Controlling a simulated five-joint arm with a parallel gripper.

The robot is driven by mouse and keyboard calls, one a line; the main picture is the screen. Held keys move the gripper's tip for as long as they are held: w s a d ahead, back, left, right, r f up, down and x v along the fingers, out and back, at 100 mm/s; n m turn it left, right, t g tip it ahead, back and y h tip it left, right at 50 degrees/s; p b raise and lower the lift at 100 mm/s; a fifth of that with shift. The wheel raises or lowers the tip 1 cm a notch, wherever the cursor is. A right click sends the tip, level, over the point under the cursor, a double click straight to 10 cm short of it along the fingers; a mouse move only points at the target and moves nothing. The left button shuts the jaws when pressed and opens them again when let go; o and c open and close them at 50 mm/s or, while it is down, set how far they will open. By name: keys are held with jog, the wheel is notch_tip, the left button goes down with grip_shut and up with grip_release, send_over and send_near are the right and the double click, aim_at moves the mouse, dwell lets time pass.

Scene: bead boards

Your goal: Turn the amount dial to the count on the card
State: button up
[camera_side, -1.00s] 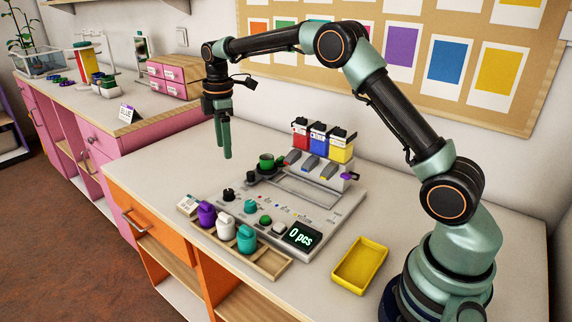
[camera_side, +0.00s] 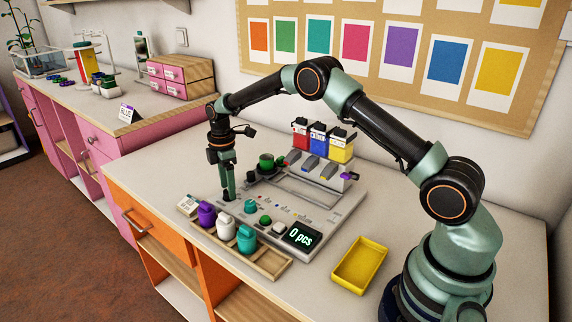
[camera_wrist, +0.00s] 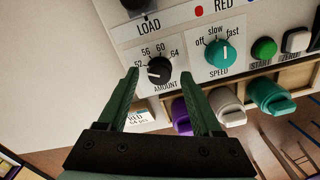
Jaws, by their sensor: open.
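The amount dial (camera_wrist: 159,71) is a black knob on the grey machine panel (camera_side: 318,214). Its white mark points left, near 52; 56, 60 and 64 run clockwise from there. My gripper (camera_wrist: 158,73) is open, pointing down, with one fingertip on each side of the knob; I cannot tell whether they touch it. In the side view my gripper (camera_side: 228,197) hides the dial. The card (camera_wrist: 138,118) shows below the dial, partly behind a finger; it seems to read RED, 64 pcs.
The teal speed dial (camera_wrist: 220,52) and green start button (camera_wrist: 264,47) are right of the amount dial. Purple, white and teal containers (camera_side: 226,226) stand in a wooden rack in front. A yellow tray (camera_side: 359,264) lies right. The table left of the machine is clear.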

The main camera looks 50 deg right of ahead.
jog(key=shift+f, duration=0.4)
jog(key=shift+c, duration=0.4)
grip_shut()
